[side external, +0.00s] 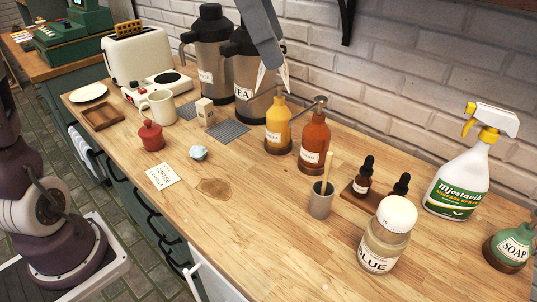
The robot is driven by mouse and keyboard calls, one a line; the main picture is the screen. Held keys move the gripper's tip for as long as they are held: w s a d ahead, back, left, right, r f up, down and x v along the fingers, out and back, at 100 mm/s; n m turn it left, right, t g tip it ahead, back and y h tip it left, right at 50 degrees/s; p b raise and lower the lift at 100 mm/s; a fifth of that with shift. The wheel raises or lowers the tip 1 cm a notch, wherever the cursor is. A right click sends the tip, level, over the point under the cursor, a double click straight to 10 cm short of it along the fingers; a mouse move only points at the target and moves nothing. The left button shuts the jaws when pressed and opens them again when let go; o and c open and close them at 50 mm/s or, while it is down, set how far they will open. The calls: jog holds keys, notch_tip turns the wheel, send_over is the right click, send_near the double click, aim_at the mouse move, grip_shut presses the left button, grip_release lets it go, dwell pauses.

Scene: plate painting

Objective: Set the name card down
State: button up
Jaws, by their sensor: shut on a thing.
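A small white name card (162,176) with dark print, apparently including "COFFEE", lies flat on the wooden counter left of centre. It is well away from my gripper (273,84), to its lower left. My gripper points down at the back of the counter. Its pale fingertips stand on either side of the top of a yellow pump bottle (278,128), and it is shut there. The bottle stands upright on a dark base. Its pump head is mostly hidden by the fingers.
An amber pump bottle (314,143) stands right of the yellow one. The glue jar (386,238) is at the front right. The front middle is clear.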

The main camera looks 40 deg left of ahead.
jog(key=s+d+m+g+h, duration=0.1)
jog(key=s+d+m+g, duration=0.2)
jog(key=s+d+m, duration=0.45)
jog(key=shift+m, duration=0.25)
jog(key=f, duration=2.1)
jog(key=a+f, duration=0.1)
jog(key=f, duration=1)
jog(key=shift+s, duration=0.2)
jog(key=o, duration=1.5)
jog(key=shift+o, duration=0.2)
